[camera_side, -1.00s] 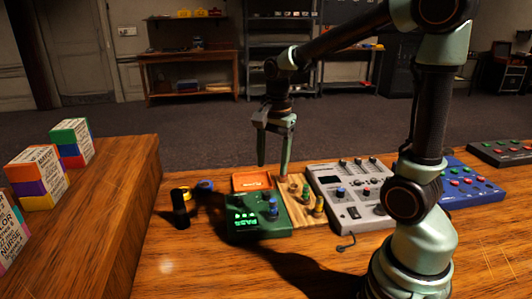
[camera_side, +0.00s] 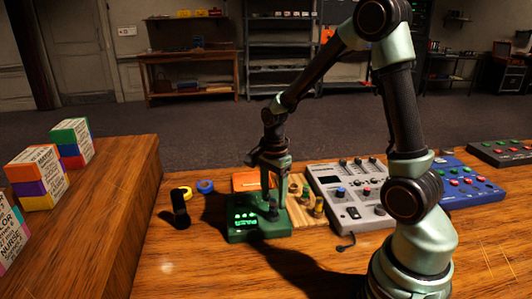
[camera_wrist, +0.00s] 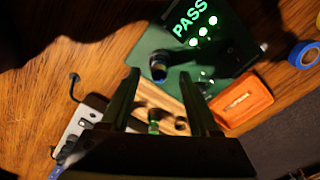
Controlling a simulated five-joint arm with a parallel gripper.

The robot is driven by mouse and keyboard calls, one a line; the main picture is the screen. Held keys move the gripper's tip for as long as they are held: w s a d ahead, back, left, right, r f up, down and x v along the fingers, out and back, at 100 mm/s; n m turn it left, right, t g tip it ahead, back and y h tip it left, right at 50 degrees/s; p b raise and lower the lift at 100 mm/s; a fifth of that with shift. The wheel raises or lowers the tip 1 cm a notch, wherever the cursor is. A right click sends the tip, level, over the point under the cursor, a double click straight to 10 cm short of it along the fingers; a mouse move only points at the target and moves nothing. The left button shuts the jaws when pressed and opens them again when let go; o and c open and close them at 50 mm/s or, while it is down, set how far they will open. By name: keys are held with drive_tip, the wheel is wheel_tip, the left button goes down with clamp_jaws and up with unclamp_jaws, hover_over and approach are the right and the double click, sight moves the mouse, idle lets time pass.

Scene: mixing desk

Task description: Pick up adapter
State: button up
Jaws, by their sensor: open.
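In the side view the adapter (camera_side: 273,213) is in shadow and partly hidden by my gripper (camera_side: 274,199), which has come down over the box (camera_side: 245,232). In the wrist view my gripper (camera_wrist: 160,75) is open, with its fingertips on either side of the adapter in the picture. I cannot tell whether they touch it.
A wooden rack (camera_side: 300,212) with several small adapters stands right of the box. An orange tray (camera_side: 245,180) lies behind, and a grey mixer (camera_side: 350,195) is to the right. A black cylinder (camera_side: 180,210) and blue tape roll (camera_side: 205,186) stand left. The front desk is clear.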

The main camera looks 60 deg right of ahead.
sight(273, 200)
drive_tip(key=shift+f, duration=1.6)
clamp_jaws()
drive_tip(key=shift+r, duration=0.15)
wheel_tip(273, 200, up, 20)
